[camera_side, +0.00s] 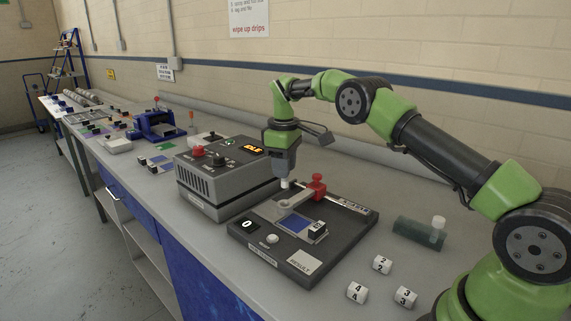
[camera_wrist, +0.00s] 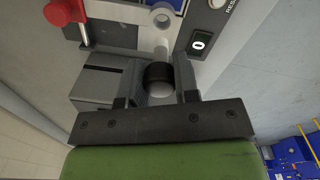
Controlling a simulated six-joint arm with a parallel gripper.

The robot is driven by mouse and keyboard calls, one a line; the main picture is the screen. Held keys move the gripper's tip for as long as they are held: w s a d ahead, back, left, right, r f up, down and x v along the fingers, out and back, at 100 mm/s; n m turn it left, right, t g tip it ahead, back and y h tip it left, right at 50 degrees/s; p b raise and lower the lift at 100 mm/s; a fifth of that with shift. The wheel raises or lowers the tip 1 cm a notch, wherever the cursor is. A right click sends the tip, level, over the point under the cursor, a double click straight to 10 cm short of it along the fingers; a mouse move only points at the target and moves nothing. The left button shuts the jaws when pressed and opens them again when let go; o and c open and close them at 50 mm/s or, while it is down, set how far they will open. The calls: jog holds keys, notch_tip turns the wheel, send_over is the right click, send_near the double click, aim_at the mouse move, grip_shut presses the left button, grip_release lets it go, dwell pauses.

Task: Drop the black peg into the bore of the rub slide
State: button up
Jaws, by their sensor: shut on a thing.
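My gripper (camera_wrist: 156,82) is shut on the peg (camera_wrist: 159,72), which shows a black band and a pale round end between the fingers. A pale shaft extends past the band in the wrist view. In the side view my gripper (camera_side: 285,175) points down over the back left part of the dark rub tester, and a short white end shows below it. The rub slide (camera_side: 296,200) is a pale bar beside a red knob (camera_side: 317,183). In the wrist view a pale ring (camera_wrist: 162,14) lies just beyond the shaft; I cannot tell if it is the bore.
A grey control box (camera_side: 222,178) with a red button and lit display stands close left of my gripper. A green block (camera_side: 420,232) with a white cylinder and several numbered white pieces (camera_side: 382,264) lie at right. The bench between is clear.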

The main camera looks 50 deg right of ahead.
aim_at(284, 187)
jog(key=shift+f, duration=1.85)
jog(key=shift+f, duration=1.55)
jog(key=shift+f, duration=0.3)
jog(key=shift+f, duration=0.45)
dwell(0.4)
jog(key=o, duration=1)
jog(key=shift+o, duration=0.2)
